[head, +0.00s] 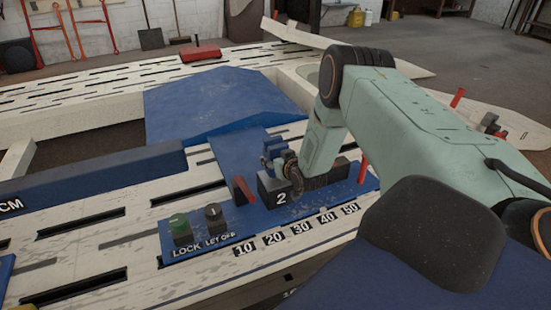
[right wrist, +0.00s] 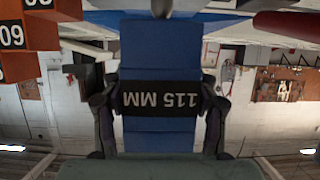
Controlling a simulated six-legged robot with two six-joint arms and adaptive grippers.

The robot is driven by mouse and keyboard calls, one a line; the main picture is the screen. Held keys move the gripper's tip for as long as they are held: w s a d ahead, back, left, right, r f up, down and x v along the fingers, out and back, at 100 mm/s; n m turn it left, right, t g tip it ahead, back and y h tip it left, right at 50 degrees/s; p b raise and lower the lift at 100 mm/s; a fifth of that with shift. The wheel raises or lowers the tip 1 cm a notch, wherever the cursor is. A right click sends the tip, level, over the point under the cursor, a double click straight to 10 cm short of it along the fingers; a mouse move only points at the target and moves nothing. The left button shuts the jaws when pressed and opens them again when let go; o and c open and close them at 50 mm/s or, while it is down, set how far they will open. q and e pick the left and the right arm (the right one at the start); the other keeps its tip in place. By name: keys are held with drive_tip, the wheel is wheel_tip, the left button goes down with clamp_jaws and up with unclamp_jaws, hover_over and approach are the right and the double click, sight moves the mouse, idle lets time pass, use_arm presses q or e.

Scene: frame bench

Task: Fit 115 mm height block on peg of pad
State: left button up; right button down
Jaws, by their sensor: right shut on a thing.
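The 115 mm height block (right wrist: 160,52) is blue with a black band lettered "115 MM", which reads upside down in the right wrist view. My right gripper (right wrist: 160,103) is shut on it, one finger on each side of the band. In the head view my right gripper (head: 287,168) points down at the bench by a black block marked "2" (head: 273,194). A small blue part at its fingers appears to be the held block (head: 272,148), mostly hidden. I cannot make out the pad's peg or whether the block touches anything. My left gripper is not in view.
A blue plate (head: 220,218) carries the LOCK knob (head: 180,228), the LET OFF knob (head: 213,218) and a red lever (head: 244,190). A red post (head: 363,167) stands right of the gripper. A blue ramp (head: 215,105) lies behind. Orange numbered boxes (right wrist: 28,65) show at the right wrist view's left.

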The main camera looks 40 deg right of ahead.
drive_tip(key=shift+w+f+b, duration=0.1)
drive_tip(key=shift+f+b, duration=1)
drive_tip(key=shift+f, duration=0.15)
drive_tip(key=shift+c, duration=2.3)
unclamp_jaws()
drive_tip(key=shift+o, duration=0.8)
drive_tip(key=shift+f, duration=0.1)
drive_tip(key=shift+s+f, duration=0.1)
drive_tip(key=shift+s, duration=0.1)
drive_tip(key=v, duration=1.2)
drive_tip(key=shift+w, duration=0.1)
drive_tip(key=shift+w, duration=0.15)
